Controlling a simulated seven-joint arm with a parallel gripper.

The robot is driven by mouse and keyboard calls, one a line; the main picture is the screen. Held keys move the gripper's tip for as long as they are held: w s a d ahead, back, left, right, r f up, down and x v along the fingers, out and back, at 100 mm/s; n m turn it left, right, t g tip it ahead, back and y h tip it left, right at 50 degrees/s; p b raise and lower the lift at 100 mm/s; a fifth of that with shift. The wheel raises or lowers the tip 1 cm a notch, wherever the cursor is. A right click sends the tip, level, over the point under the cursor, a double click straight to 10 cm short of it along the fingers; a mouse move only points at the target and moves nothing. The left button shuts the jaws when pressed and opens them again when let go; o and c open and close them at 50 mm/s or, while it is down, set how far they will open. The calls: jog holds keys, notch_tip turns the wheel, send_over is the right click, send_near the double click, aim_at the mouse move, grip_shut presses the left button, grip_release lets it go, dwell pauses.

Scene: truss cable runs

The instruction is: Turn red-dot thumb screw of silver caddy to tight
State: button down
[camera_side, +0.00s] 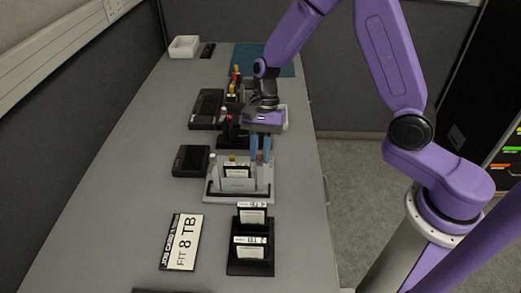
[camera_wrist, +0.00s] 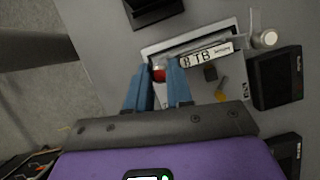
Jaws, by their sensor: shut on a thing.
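The silver caddy (camera_side: 240,199) stands upright on the bench, with a labelled drive (camera_side: 237,172) in it. The caddy's frame also shows in the wrist view (camera_wrist: 234,105), where the drive's label (camera_wrist: 207,55) reads TB. My gripper (camera_side: 261,155) points down at the caddy's right end. In the wrist view, its blue fingers (camera_wrist: 165,75) are shut on the red-dot thumb screw (camera_wrist: 158,73), which is mostly hidden between them. A plain silver knob (camera_wrist: 265,39) stands at the caddy's other end. The angle of the red-dot screw cannot be read.
A card reading FIT 8 TB (camera_side: 182,243) and a black rack with drives (camera_side: 250,262) lie in front. Black boxes (camera_side: 190,160) (camera_side: 206,108) sit left. Dark caddies with coloured knobs (camera_side: 230,133) stand behind. A white tray (camera_side: 184,46) and teal mat (camera_side: 283,66) are far back.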

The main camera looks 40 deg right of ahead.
jog(key=n+h, duration=0.1)
jog(key=n, duration=0.2)
jog(key=n+g+h, duration=0.1)
jog(key=n, duration=0.2)
jog(key=shift+w+a+n+g, duration=0.15)
jog(key=shift+n+g, duration=0.15)
jog(key=shift+n, duration=0.1)
jog(key=n+h, duration=0.2)
jog(key=n, duration=0.4)
jog(key=shift+a, duration=0.15)
jog(key=shift+h, duration=0.3)
jog(key=c, duration=1)
grip_release()
jog(key=v, duration=1.7)
jog(key=shift+w+r, duration=0.2)
jog(key=shift+s, duration=0.1)
